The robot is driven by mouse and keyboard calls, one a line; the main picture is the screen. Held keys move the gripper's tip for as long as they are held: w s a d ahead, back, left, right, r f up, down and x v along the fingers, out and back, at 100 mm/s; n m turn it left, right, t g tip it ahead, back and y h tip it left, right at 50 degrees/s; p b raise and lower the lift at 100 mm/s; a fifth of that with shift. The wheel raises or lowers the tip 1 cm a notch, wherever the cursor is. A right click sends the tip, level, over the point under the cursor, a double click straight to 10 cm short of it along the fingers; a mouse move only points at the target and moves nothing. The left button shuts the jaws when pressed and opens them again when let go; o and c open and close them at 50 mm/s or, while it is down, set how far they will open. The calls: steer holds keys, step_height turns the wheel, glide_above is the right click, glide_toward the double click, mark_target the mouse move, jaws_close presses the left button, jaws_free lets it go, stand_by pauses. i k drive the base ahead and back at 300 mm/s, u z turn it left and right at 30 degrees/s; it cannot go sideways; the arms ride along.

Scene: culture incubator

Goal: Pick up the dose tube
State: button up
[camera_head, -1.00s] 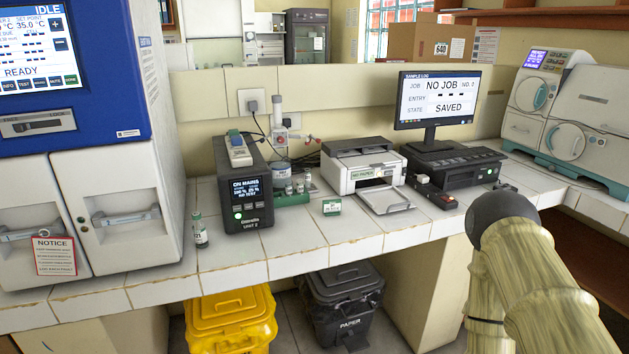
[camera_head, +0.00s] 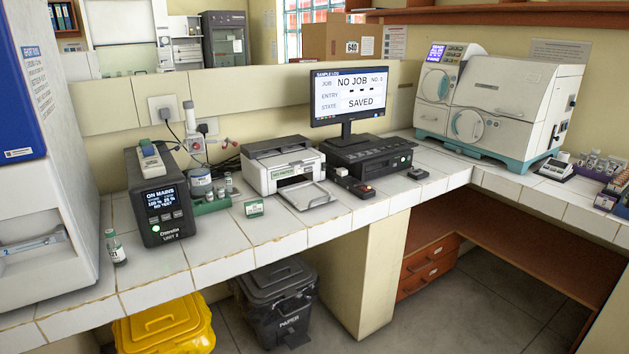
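A small clear vial (camera_head: 115,248) with a pale label and a greenish cap stands upright on the tiled bench, between the big white and blue cabinet and the dark box with a lit display. Several small capped tubes (camera_head: 229,183) stand in or by a green rack (camera_head: 211,207) to the right of that box. More small tubes (camera_head: 603,165) stand on the far right counter. I cannot tell from the labels which of these is the dose tube. My gripper is not in view.
The dark display box (camera_head: 160,203), a white printer (camera_head: 283,167), a monitor (camera_head: 349,98) and a dark desktop unit (camera_head: 367,156) line the bench. A yellow bin (camera_head: 165,325) and a dark paper bin (camera_head: 275,295) stand below. Bare tiles (camera_head: 222,247) show along the front edge.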

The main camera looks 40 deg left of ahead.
mark_target(227, 175)
steer(key=z, duration=0.55)
steer(key=i, duration=2.15)
steer(key=u, duration=3.95)
